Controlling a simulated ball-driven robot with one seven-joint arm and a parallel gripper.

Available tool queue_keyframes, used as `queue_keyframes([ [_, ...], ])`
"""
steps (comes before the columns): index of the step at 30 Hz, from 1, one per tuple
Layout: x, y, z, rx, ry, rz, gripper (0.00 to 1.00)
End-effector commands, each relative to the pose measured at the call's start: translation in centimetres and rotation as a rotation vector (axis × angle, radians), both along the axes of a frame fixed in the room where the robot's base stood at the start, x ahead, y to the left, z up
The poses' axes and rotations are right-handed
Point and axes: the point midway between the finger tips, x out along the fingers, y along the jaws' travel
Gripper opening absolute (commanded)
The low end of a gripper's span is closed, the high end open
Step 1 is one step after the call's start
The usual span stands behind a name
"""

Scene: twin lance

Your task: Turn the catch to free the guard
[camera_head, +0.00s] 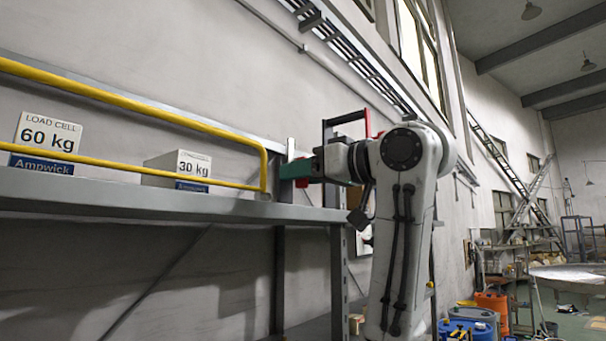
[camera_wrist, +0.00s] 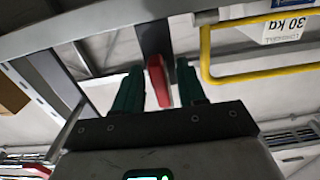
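The yellow guard (camera_head: 130,98) is a tube frame along the front of the shelf, in front of the boxes. Its rounded end shows in the wrist view (camera_wrist: 206,55). The red catch (camera_wrist: 158,82) is a narrow bar by the grey upright near that end. My gripper (camera_wrist: 160,66) has green fingers, one on each side of the catch. Narrow gaps show beside the red bar, so the fingers look open around it. In the head view my gripper (camera_head: 290,169) is at the guard's right end, and only a little red (camera_head: 302,183) shows below it.
A 60 kg box (camera_head: 47,133) and a 30 kg box (camera_head: 178,169) stand on the grey shelf (camera_head: 130,196) behind the guard. A grey upright (camera_head: 290,150) stands beside the guard's end. A cardboard-coloured box (camera_wrist: 11,95) is at the wrist view's left edge.

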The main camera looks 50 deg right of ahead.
Motion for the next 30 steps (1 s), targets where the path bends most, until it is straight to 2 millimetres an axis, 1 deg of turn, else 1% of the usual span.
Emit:
queue_keyframes([
  [5, -0.2, 0.0, 0.1, -0.001, -0.002, 0.0, 0.4],
  [8, -0.9, 0.0, 0.0, -0.002, -0.004, -0.001, 0.4],
  [11, -2.3, -0.1, -0.2, -0.001, -0.005, -0.001, 0.4],
  [18, -7.0, -0.2, -0.2, -0.002, -0.006, -0.001, 0.4],
  [21, -8.7, -0.3, -0.2, -0.002, -0.004, -0.002, 0.4],
  [25, -10.1, -0.4, -0.1, -0.001, -0.003, -0.003, 0.4],
  [30, -10.8, -0.4, 0.0, 0.0, -0.001, -0.001, 0.4],
])
